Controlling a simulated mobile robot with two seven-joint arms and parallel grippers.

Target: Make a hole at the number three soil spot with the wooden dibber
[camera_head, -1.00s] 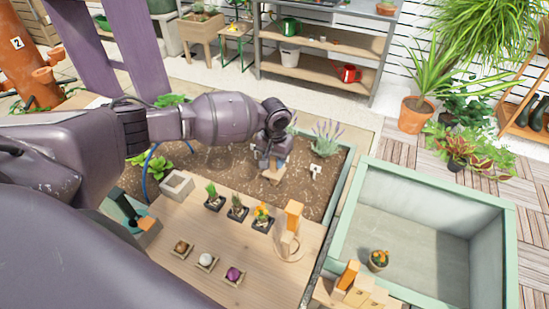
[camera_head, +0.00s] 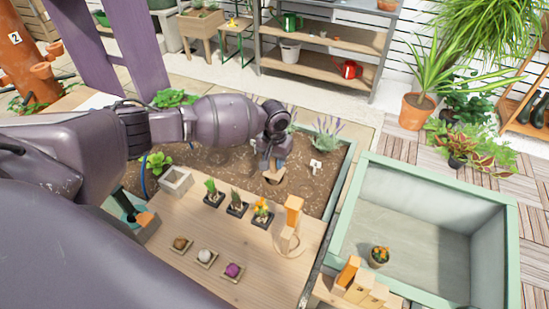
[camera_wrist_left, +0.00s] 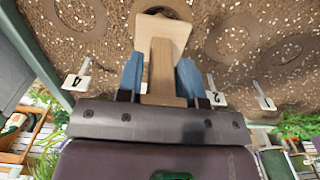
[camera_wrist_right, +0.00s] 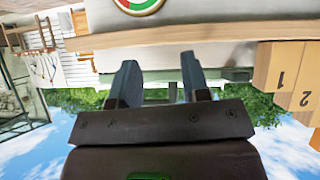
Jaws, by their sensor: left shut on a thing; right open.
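My left gripper (camera_head: 272,158) is shut on the wooden dibber (camera_wrist_left: 165,65), just above the brown soil bed (camera_head: 215,163). In the left wrist view, its blue fingers (camera_wrist_left: 158,85) stand on either side of the dibber. The dibber's wide end covers most of a dark round patch in the soil; whether its tip is in the soil is hidden. White markers 4 (camera_wrist_left: 77,75), 2 (camera_wrist_left: 215,91) and 1 (camera_wrist_left: 263,96) show; the dibber stands between 4 and 2. No marker 3 is visible. My right gripper (camera_wrist_right: 160,82) is open and empty.
A green-rimmed planter (camera_head: 440,177) stands to the right. Lavender (camera_head: 326,137) grows behind the dibber.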

